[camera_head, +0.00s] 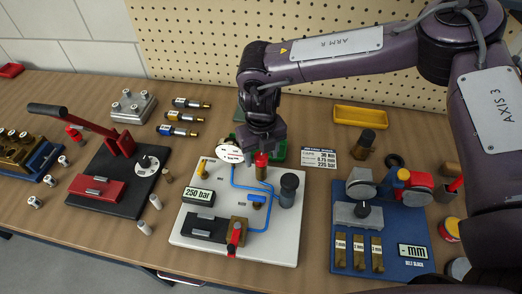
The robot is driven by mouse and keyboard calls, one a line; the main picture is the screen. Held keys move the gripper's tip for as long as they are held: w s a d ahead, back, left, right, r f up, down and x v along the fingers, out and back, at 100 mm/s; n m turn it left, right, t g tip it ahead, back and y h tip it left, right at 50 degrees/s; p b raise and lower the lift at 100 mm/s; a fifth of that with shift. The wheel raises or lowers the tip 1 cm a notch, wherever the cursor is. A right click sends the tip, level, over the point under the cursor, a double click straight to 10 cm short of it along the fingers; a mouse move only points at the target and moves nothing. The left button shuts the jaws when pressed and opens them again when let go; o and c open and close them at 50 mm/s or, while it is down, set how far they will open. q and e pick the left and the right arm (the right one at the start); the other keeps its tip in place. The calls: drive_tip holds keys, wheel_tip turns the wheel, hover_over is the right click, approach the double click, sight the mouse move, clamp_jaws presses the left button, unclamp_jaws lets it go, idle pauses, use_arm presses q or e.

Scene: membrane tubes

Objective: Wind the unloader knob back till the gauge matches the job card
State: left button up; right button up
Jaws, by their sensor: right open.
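A white panel (275,252) carries blue pipe lines and a display (198,196) that reads 250 bar. A red knob (261,159) on a short stem stands at the back of this panel; I take it as the unloader knob. My right gripper (262,147) hangs open, pointing down right over the red knob. I cannot tell whether its fingers touch the knob. The white job card (320,157) stands behind the panel to the right; its small last line seems to read 225 bar. My left gripper is not in view.
A red-handled lever press (95,192) stands left of the panel, and a blue gauge block board (400,230) stands to the right. A red-handled valve (235,235) is at the panel's front. A yellow tray (360,116) and a green item (279,155) lie behind.

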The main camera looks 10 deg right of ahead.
drive_tip(key=shift+f, duration=0.1)
drive_tip(key=shift+c, duration=0.4)
drive_tip(key=c, duration=0.9)
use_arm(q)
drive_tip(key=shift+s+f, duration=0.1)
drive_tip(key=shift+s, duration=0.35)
